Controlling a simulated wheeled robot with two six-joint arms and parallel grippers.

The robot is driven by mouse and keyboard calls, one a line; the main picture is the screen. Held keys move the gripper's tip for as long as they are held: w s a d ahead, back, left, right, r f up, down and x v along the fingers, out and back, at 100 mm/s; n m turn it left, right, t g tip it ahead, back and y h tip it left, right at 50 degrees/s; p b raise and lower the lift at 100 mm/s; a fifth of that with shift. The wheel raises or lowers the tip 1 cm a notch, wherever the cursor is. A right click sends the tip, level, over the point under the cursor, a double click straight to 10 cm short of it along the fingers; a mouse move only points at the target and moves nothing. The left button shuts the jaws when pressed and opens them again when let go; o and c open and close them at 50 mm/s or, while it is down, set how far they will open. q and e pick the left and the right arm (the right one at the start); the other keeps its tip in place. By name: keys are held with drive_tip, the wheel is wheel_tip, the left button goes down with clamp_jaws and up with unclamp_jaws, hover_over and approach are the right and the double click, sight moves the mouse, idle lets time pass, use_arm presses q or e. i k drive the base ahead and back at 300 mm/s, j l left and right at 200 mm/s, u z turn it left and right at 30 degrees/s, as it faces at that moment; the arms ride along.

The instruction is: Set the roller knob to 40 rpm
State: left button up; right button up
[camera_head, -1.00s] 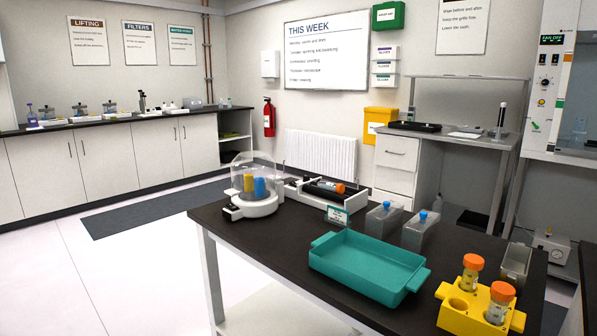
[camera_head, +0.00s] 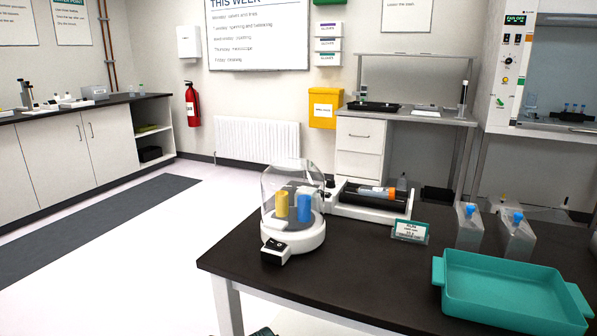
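The roller (camera_head: 372,204) is a low white unit with dark rollers at the far edge of the black table. A tube with an orange part (camera_head: 378,191) lies along its rollers. A small dark part at its left end (camera_head: 330,184) may be the knob; it is too small to read and partly beside the dome. A green-edged card (camera_head: 410,231) stands in front of the roller. Neither of my grippers can be made out.
A clear-domed device (camera_head: 292,215) with yellow and blue holders stands left of the roller. Two blue-capped bottles (camera_head: 469,227) and a teal tray (camera_head: 512,290) are to the right. The table's front middle is bare. A small dark shape at the bottom edge is unclear.

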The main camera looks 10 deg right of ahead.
sight(330, 183)
drive_tip(key=i+j, duration=0.15)
drive_tip(key=j, duration=0.15)
drive_tip(key=i+j, duration=0.15)
drive_tip(key=j, duration=0.15)
drive_tip(key=i+j+z, duration=0.1)
drive_tip(key=j, duration=0.25)
drive_tip(key=i+j, duration=0.3)
drive_tip(key=j, duration=0.3)
drive_tip(key=z, duration=0.05)
